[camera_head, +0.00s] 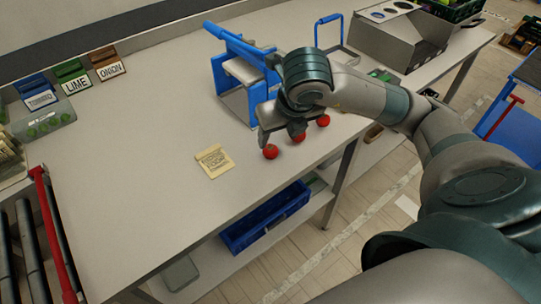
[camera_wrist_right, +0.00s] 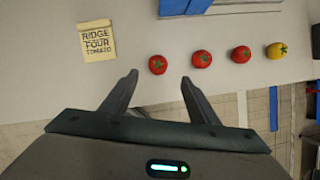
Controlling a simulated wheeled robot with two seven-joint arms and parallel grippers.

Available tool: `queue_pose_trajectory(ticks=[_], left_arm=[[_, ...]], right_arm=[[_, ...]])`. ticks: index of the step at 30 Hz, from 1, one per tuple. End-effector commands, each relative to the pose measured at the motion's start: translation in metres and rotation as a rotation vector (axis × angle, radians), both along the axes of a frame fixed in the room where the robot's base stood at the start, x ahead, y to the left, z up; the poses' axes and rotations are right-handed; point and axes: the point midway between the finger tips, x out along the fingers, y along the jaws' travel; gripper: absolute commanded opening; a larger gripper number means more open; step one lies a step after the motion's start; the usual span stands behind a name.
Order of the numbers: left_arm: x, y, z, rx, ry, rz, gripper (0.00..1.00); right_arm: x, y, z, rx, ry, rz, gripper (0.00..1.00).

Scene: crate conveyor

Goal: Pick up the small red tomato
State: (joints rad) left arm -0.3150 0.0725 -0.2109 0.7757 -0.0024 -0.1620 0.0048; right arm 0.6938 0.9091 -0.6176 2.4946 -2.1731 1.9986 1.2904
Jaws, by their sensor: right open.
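Three red tomatoes lie in a row near the front edge of the table: the nearest (camera_head: 271,152), a middle one (camera_head: 299,138) and a farther one (camera_head: 323,120). In the right wrist view the same row shows as a left tomato (camera_wrist_right: 157,65), a middle one (camera_wrist_right: 201,59) and a right one (camera_wrist_right: 241,54). They look close in size; the left one seems slightly smaller. A yellow tomato (camera_wrist_right: 276,50) ends the row. My right gripper (camera_head: 281,134) is open and empty; its fingertips (camera_wrist_right: 160,79) point toward the left tomato, apart from it. My left gripper is out of view.
A cream note (camera_head: 214,161) reading "RIDGE FOUR TOMATO" lies left of the row. A blue frame stand (camera_head: 237,75) is behind the gripper. A blue crate (camera_head: 265,217) is on the shelf below. Labelled signs (camera_head: 74,80) stand at the back left. The table's middle is clear.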

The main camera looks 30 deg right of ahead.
Motion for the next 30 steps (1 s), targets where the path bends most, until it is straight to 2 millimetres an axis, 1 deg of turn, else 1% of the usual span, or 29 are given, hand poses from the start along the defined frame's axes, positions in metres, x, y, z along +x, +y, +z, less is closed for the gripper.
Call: queue_pose_trajectory(ticks=[1, 3, 6, 11, 23, 26, 30], left_arm=[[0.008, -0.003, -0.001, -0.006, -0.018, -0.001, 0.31], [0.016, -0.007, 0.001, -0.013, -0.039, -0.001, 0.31], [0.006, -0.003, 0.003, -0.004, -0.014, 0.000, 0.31], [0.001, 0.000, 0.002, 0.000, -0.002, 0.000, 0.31], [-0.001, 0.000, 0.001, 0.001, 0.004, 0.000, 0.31], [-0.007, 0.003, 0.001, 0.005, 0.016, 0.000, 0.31], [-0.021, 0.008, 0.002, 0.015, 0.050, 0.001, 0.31]], right_arm=[[0.002, 0.000, -0.009, 0.000, 0.004, -0.001, 0.55], [0.005, -0.001, -0.015, 0.000, 0.002, -0.001, 0.55], [0.010, -0.002, -0.024, 0.000, 0.004, -0.001, 0.55], [0.013, -0.003, -0.033, 0.000, 0.001, 0.000, 0.55], [0.015, -0.003, -0.035, 0.000, 0.000, 0.000, 0.55], [0.016, -0.003, -0.037, -0.001, 0.001, 0.000, 0.55], [0.019, -0.002, -0.045, -0.001, 0.002, 0.000, 0.55]])
